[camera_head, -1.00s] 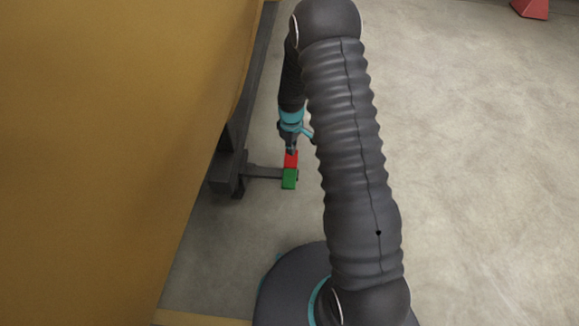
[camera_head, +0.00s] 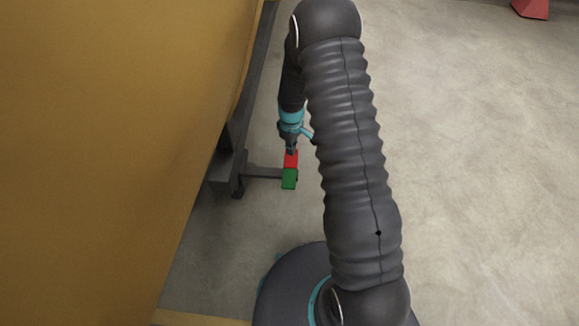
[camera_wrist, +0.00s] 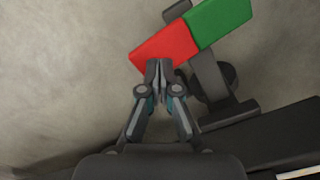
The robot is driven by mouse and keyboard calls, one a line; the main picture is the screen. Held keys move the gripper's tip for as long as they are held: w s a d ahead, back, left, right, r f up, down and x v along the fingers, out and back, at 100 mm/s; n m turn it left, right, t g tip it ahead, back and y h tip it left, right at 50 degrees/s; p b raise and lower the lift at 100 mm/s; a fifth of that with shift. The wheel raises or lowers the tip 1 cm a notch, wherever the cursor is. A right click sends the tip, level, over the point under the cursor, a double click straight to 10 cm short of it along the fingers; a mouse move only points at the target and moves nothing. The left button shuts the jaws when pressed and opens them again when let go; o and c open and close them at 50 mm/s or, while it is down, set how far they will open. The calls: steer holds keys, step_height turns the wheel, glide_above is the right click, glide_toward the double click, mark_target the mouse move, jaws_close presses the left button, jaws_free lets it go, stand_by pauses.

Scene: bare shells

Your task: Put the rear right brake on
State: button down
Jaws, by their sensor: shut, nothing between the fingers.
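The brake lever shows as a red and green block on a dark arm that sticks out from the frame under the yellow shell. Its red half (camera_head: 291,159) is on the far side and its green half (camera_head: 289,179) on the near side in the head view. In the wrist view the red half (camera_wrist: 165,47) and green half (camera_wrist: 221,20) slant up to the right. My gripper (camera_head: 291,150) is shut and empty, with its fingertips (camera_wrist: 159,66) at the edge of the red half. Whether they touch it I cannot tell.
A large yellow shell (camera_head: 90,140) fills the left, with a dark beam (camera_head: 257,75) along its lower edge. A dark bracket (camera_head: 225,175) carries the lever. A red object (camera_head: 531,9) stands far right. The concrete floor (camera_head: 480,170) on the right is clear.

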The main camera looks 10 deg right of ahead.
steer(key=shift+f+b, duration=1.05)
steer(key=shift+f, duration=0.5)
stand_by(0.8)
steer(key=shift+r+p, duration=1.95)
steer(key=shift+r, duration=1.65)
